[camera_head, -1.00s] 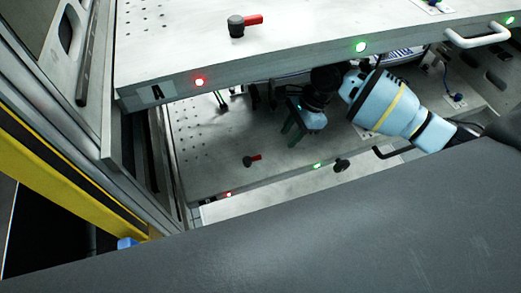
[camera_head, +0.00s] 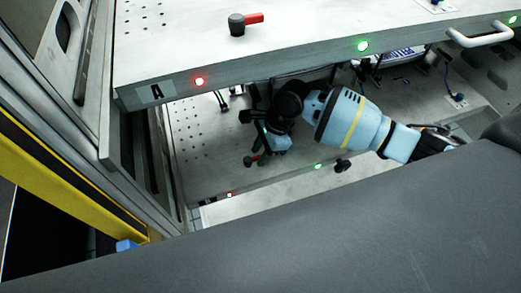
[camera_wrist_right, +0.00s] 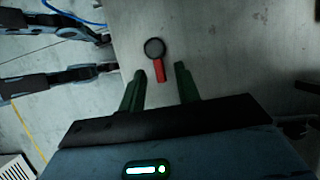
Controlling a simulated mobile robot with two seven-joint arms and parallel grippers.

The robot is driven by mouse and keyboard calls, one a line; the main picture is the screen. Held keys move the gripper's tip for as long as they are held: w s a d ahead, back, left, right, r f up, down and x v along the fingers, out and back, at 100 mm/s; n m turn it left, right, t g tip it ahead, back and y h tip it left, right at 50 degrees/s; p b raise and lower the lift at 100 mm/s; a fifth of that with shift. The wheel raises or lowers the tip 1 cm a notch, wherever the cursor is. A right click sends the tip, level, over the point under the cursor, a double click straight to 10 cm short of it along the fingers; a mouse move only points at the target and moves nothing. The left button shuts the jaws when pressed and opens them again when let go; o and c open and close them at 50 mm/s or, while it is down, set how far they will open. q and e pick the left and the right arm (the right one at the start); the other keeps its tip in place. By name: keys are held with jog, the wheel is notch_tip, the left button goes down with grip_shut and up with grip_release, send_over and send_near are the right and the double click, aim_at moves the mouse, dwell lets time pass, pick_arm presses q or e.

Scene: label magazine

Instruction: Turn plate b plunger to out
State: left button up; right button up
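The lower plate (camera_head: 200,150) lies under the upper plate, which is marked A; no letter on the lower one is readable. Its plunger, a round black knob with a red lever, shows in the head view (camera_head: 250,161), partly covered by my right gripper. In the right wrist view the plunger knob (camera_wrist_right: 154,47) lies just beyond the fingertips, with its red lever (camera_wrist_right: 159,73) pointing back between them. My right gripper (camera_wrist_right: 160,72) is open, its dark green fingers either side of the lever; contact cannot be told. It also shows in the head view (camera_head: 259,145). My left gripper is not in view.
The upper plate (camera_head: 190,45) overhangs my right arm and carries a similar red-levered plunger (camera_head: 240,22). Red and green lights sit on both front edges. A black knob (camera_head: 343,165) stands by the lower edge. Two grey jointed parts (camera_wrist_right: 45,85) show left in the wrist view.

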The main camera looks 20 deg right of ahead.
grip_shut()
